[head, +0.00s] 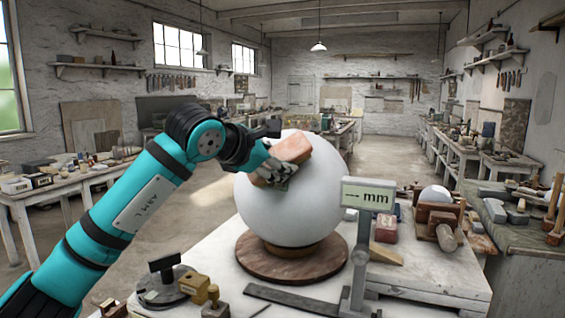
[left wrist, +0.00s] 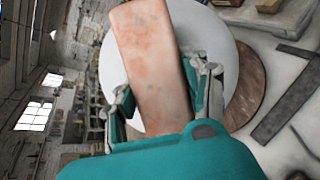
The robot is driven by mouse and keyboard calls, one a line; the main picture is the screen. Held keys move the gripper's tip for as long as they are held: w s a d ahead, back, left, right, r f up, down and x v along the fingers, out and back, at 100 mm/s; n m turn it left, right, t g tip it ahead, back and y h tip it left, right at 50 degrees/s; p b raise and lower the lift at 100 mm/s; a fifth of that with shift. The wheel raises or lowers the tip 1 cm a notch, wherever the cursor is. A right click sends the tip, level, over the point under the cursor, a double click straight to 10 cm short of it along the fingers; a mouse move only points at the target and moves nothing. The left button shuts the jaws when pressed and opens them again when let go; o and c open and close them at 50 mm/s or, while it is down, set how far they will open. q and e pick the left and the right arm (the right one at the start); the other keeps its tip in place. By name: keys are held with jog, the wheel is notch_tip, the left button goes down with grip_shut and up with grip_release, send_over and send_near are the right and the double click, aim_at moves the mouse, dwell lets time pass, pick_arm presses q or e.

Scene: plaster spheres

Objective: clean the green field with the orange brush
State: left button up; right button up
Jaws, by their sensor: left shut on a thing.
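A large white plaster sphere (head: 305,210) rests on a round brown base (head: 262,262) on the worktable. My left gripper (head: 272,172) is at the sphere's upper left, shut on the orange brush (head: 293,149), a salmon-orange block. The brush lies tilted in front of the sphere; I cannot tell whether it touches. In the left wrist view, the brush (left wrist: 152,65) sits between the two fingers, with the sphere (left wrist: 218,45) behind it. A small greenish patch shows below the fingers in the head view, but I cannot tell whether it is the green field. My right gripper is not in view.
A stand with an "mm" display (head: 368,194) rises right of the sphere. A dark metal ruler (head: 290,299) lies in front. A wooden vise-like block (head: 437,219) and small blocks stand at right. A round dark-topped tool (head: 165,285) is at front left.

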pick_arm(q)
jog(key=shift+s+a+f+b, duration=0.1)
jog(key=shift+a+f+b, duration=0.35)
jog(key=shift+a+b, duration=0.25)
jog(key=shift+a, duration=0.35)
jog(key=shift+w+d+r+p, duration=0.15)
jog(key=shift+d+r+p, duration=0.4)
jog(key=shift+d, duration=0.35)
jog(key=shift+w+d+r+p, duration=0.1)
jog(key=shift+d+r+p, duration=0.4)
jog(key=shift+d, duration=0.65)
jog(key=shift+a+f, duration=0.1)
jog(key=shift+a, duration=0.05)
